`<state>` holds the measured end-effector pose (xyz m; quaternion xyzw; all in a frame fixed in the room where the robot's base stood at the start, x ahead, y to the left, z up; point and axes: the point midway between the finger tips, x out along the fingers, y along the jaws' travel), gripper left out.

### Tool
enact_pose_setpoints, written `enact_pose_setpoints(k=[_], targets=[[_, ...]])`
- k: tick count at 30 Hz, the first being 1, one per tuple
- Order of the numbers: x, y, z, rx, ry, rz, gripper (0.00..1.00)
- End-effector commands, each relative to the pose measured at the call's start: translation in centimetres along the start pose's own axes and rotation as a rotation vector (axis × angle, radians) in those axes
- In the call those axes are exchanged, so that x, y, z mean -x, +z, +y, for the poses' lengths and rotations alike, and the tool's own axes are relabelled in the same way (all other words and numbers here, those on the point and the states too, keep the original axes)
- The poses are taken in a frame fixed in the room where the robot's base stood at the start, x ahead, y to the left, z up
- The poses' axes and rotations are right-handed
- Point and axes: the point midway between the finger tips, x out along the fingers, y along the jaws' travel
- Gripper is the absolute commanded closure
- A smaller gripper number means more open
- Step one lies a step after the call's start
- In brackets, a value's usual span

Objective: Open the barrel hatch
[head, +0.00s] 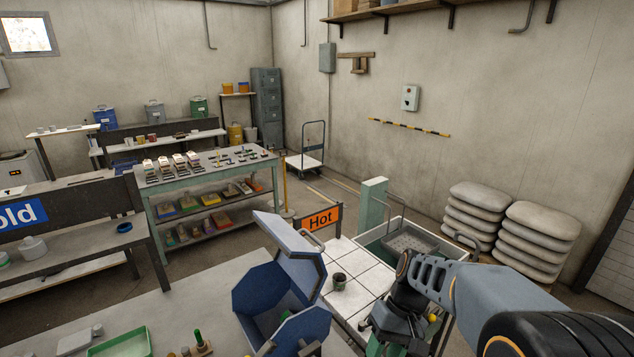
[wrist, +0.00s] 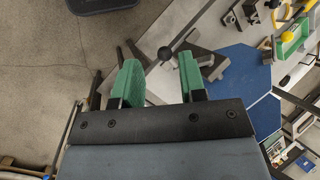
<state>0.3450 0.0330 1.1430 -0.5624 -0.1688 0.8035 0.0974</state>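The blue many-sided barrel (head: 272,303) stands at the bottom middle of the head view. Its hatch lid (head: 289,236) is raised and tilted up above the rim, with a handle on its right edge, and part of the inside shows. Blue panels, seemingly of the barrel (wrist: 243,74), also show at the right of the wrist view. My gripper (wrist: 160,82) has green fingers spread apart with nothing held between them. A dark round knob (wrist: 163,53) shows just past the fingertips; its distance is unclear. In the head view my wrist hangs right of the barrel.
A green tray (head: 121,342) lies at the front left.

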Motion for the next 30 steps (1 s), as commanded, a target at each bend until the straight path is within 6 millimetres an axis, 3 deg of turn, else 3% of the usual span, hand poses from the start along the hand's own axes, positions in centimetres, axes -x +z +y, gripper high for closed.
enact_pose_setpoints(k=[6,12,18,30], targets=[[0.3,1.6,2.5,-0.119,0.255,0.366,0.62],[1.3,3.6,3.1,-0.093,0.372,0.631,0.62],[1.8,5.3,2.5,-0.045,0.397,0.729,0.62],[2.3,5.6,1.7,-0.03,0.396,0.766,0.62]])
